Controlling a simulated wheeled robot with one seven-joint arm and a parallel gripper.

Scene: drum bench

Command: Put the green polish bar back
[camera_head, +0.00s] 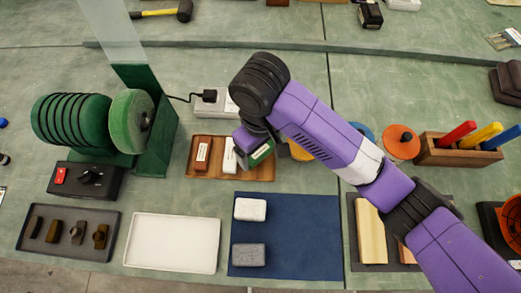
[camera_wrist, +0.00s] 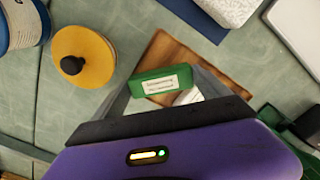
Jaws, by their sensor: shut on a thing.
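My gripper (camera_wrist: 162,90) is shut on the green polish bar (camera_wrist: 152,81), which has a white label facing the wrist camera. In the head view the green bar (camera_head: 262,153) shows below my wrist, over the right part of the wooden tray (camera_head: 217,172). The tray also shows behind the bar in the wrist view (camera_wrist: 165,52). A red-brown bar (camera_head: 202,153) with a white label and a white bar (camera_head: 230,155) sit in the tray's left and middle parts. I cannot tell whether the green bar touches the tray; my gripper hides part of it.
A grinder with green wheels (camera_head: 132,122) stands left of the tray. A power strip (camera_head: 212,103) lies behind it. A blue mat (camera_head: 300,240) with two blocks and a white tray (camera_head: 172,243) lie in front. A yellow-lidded container (camera_wrist: 82,57) is close by.

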